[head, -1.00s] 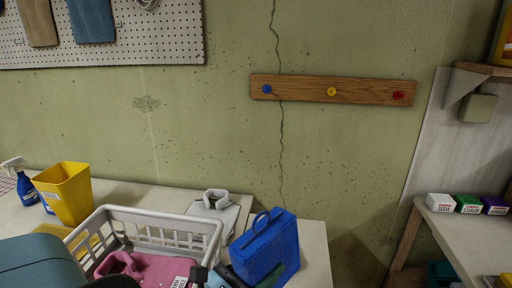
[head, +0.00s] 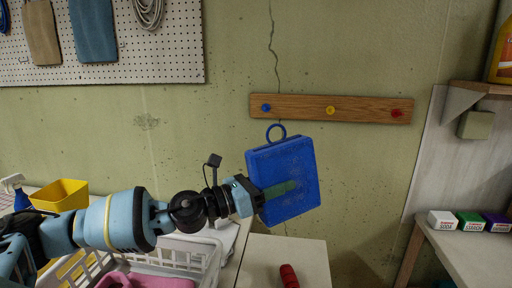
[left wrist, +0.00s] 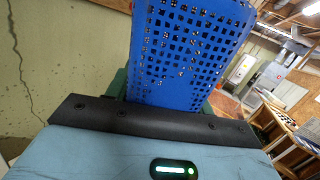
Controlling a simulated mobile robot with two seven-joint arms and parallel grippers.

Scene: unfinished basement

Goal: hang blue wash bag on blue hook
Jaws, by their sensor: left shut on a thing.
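The blue wash bag (head: 288,172) is a box-like bag with a ring loop (head: 276,133) on top. My left gripper (head: 268,193) is shut on its lower left part and holds it in the air, slightly tilted, in front of the wall. The blue hook (head: 266,107) is the left peg on a wooden board, a little above the loop in the head view. The loop and hook look apart; the depth between them is hard to tell. In the left wrist view the perforated blue bag (left wrist: 190,50) fills the space before my gripper. My right gripper is not in view.
The wooden board also carries a yellow hook (head: 330,110) and a red hook (head: 395,113). Below are a pale table (head: 300,252) with a red object (head: 289,275), a grey laundry basket (head: 200,250) and a yellow bin (head: 62,193). A shelf with small boxes stands right.

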